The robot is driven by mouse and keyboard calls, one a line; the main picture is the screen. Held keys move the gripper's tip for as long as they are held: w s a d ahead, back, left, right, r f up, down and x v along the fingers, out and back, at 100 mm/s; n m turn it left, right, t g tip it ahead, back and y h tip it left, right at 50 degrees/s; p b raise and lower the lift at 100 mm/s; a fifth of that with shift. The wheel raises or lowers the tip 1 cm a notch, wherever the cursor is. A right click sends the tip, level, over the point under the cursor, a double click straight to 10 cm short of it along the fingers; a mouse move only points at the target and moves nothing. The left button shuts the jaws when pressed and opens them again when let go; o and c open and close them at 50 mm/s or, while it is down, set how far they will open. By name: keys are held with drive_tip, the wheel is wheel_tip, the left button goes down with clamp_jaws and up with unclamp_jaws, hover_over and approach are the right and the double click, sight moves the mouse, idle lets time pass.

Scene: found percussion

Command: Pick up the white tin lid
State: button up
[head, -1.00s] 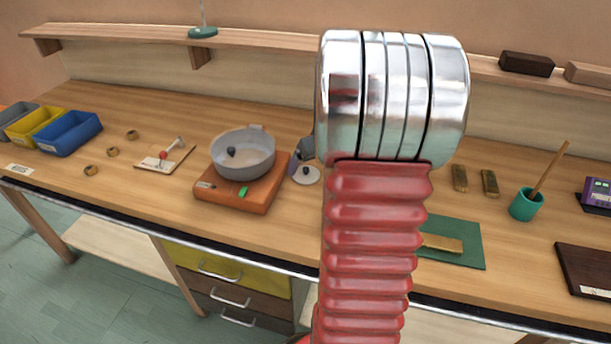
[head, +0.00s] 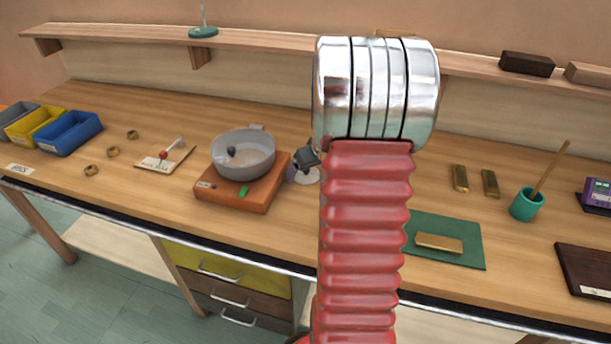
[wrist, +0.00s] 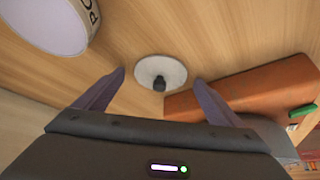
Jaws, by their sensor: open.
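The white tin lid (wrist: 152,70), a pale round disc with a dark knob, lies on the wooden bench in the wrist view. In the head view the lid (head: 306,178) shows just right of the orange block, partly covered by my gripper (head: 306,162). In the wrist view my gripper (wrist: 159,82) is open and empty. Its two dark fingers spread on either side of the lid's near edge, with the knob between them in the picture. I cannot tell how high the fingers are above the bench.
An orange block (head: 225,202) carrying a grey pot (head: 262,160) stands close beside the lid. In the wrist view the block (wrist: 240,88) is right of the lid, and a white round labelled object (wrist: 50,22) is upper left. Bare bench lies between them.

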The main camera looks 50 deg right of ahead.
sight(309, 177)
drive_tip(key=c, duration=1.1)
drive_tip(key=shift+r, duration=0.1)
wheel_tip(309, 177, up, 10)
drive_tip(key=shift+f, duration=0.1)
idle(0.3)
drive_tip(key=shift+s, duration=0.1)
idle(0.5)
